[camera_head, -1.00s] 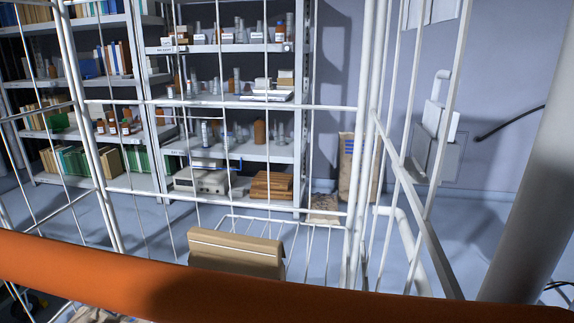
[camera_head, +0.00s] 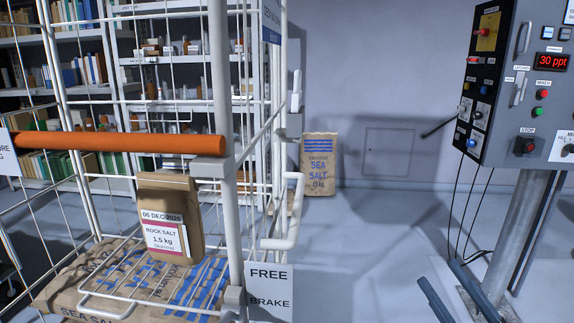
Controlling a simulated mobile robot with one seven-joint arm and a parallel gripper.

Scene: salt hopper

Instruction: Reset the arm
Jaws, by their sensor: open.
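I cannot make out my gripper or arm with certainty in the head view. Two dark slanted bars (camera_head: 434,300) show at the lower right edge, and I cannot tell what they belong to. A white wire cage cart (camera_head: 229,140) with an orange handle bar (camera_head: 120,143) fills the left side. A brown rock salt bag (camera_head: 170,200), labelled 1.5 kg, is upright at the cart's wire front. A large sea salt sack (camera_head: 75,285) lies low in the cart. A "FREE BRAKE" sign (camera_head: 268,291) is at its lower corner.
A control panel (camera_head: 520,75) reading 30 ppt stands on a metal post (camera_head: 515,230) at the right, with hanging cables. Another sea salt sack (camera_head: 319,165) stands by the back wall. Shelves (camera_head: 85,35) stand behind the cart. The floor (camera_head: 370,245) between cart and panel is clear.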

